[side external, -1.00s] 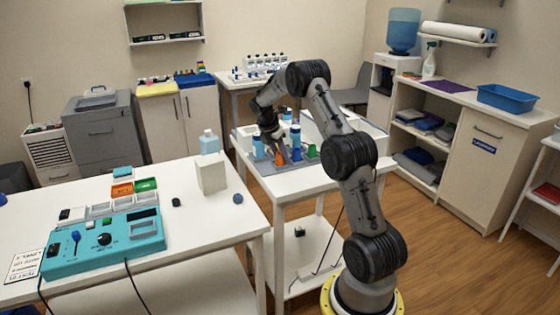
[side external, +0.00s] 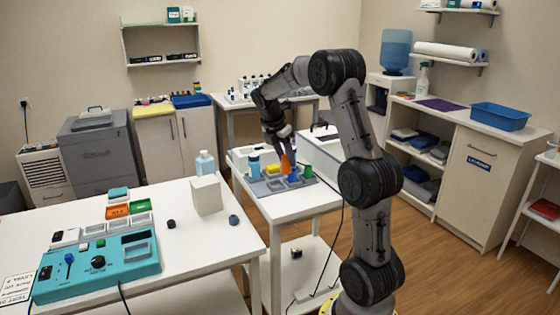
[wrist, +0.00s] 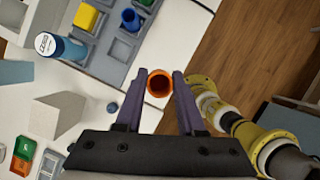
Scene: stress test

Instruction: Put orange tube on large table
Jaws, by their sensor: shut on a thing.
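The large white table (side external: 185,245) stands to the left in the side view, with a clear gap from my gripper. The tube's lower end is hard to make out against the tray.
The tray holds a blue tube (wrist: 130,18), a yellow block (wrist: 86,16) and a green piece (side external: 308,171). A blue-labelled bottle (wrist: 62,48) stands beside it. The large table bears a teal device (side external: 110,262), a white box (side external: 206,195) and small dark pieces. Its front right is bare.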

